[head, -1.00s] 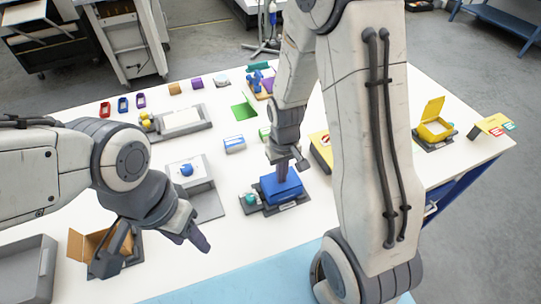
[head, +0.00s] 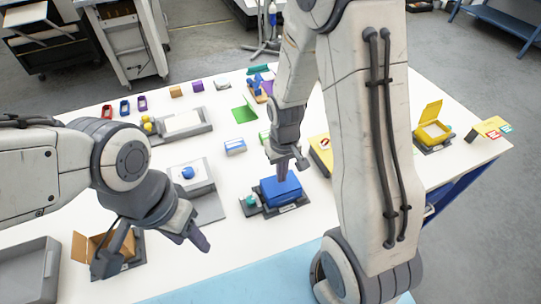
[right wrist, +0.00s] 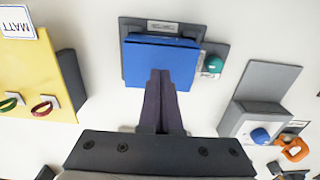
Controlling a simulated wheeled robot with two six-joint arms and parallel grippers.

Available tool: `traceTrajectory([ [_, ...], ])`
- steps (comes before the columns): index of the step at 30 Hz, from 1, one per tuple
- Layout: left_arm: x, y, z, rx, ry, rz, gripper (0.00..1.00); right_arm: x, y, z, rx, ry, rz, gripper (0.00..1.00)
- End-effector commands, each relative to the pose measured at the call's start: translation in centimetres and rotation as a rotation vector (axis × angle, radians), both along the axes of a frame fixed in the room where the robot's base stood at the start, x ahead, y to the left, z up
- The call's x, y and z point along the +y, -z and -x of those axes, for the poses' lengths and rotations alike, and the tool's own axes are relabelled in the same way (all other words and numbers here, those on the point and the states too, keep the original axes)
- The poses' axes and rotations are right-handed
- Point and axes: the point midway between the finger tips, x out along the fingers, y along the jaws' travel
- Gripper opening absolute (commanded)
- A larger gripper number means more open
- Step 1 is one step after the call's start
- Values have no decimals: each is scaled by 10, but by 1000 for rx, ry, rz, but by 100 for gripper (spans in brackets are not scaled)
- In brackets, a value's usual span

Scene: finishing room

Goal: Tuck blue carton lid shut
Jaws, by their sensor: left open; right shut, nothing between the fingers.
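The blue carton (head: 282,190) sits on a dark grey fixture (head: 296,206) near the table's middle. It also shows in the right wrist view (right wrist: 150,62), with its blue lid lying over the top and a thin dark gap along its far edge. I cannot tell whether the lid is fully tucked. My right gripper (head: 283,177) is shut and empty, pointing down just above or at the lid. In the right wrist view its fingertips (right wrist: 160,75) overlap the lid's near part; contact is unclear. My left gripper (head: 200,238) is open and empty, left of the carton.
A teal knob (head: 250,200) stands beside the carton on the fixture. An open brown carton (head: 88,246) is at front left.

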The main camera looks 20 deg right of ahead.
Motion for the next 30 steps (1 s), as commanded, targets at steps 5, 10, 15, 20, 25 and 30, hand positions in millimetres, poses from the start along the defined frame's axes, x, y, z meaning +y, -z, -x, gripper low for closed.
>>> traceTrajectory([
  [5,0,-5,0,0,0,0,50,0,-5,0,0,0,0,0],
  [10,0,-18,0,0,1,0,50,0,-19,0,-1,0,0,0],
  [15,0,-34,0,0,1,0,50,0,-37,0,0,0,0,0],
  [20,0,-49,0,0,4,0,50,0,-53,0,0,0,0,0],
  [25,0,-64,0,-1,7,0,50,0,-70,0,0,0,0,0],
  [30,0,-76,0,-1,9,0,50,0,-84,0,0,0,0,0],
])
